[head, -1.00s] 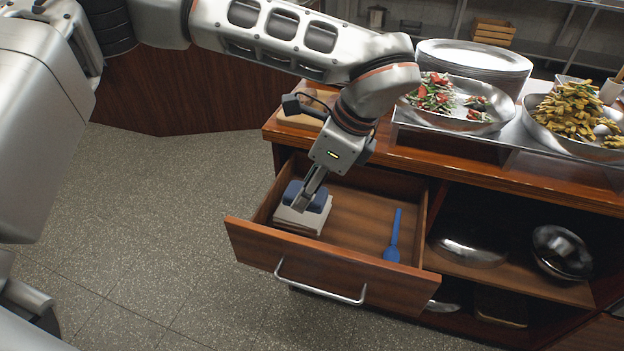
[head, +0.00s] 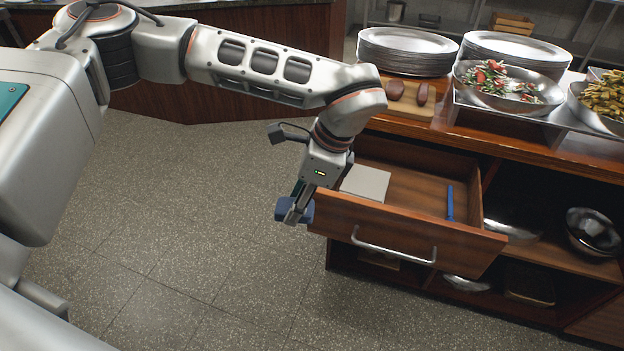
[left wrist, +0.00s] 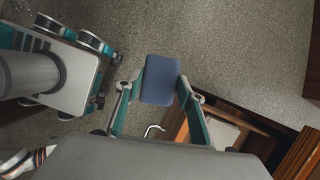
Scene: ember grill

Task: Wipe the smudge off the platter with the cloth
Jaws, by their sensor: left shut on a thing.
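My left gripper (head: 294,213) is shut on a folded dark blue cloth (head: 281,209). It holds the cloth outside the drawer, by the front-left corner of the drawer and above the floor. In the left wrist view the blue cloth (left wrist: 160,80) sits between the two fingers as a flat rounded block. I cannot single out the platter; large round metal plates stand stacked (head: 407,52) on the counter, with a second stack (head: 515,48) to the right. I see no smudge. My right gripper is not in view.
The wooden drawer (head: 405,226) is open, holding a white folded stack (head: 365,184) and a blue utensil (head: 450,203). A salad dish (head: 478,96) and a cutting board (head: 415,108) with brown items lie on the counter. Lidded metalware (head: 592,232) sits on the shelf. The floor at left is clear.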

